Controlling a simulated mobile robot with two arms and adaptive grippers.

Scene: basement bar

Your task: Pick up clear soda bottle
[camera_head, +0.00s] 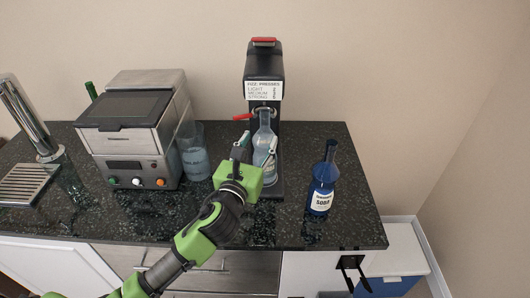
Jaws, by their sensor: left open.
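The clear soda bottle (264,133) stands upright in the black soda machine (265,68), its neck below the machine's nozzle. I cannot tell whether the fingers touch the bottle. The gripper's green body hides part of the bottle's lower end. My right gripper is not in view.
A blue soda bottle (323,185) stands to the right on the dark speckled counter (355,222). A steel machine (131,135) and a clear pitcher (194,156) stand to the left. A tap (25,115) is at the far left. Counter between the machine and blue bottle is clear.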

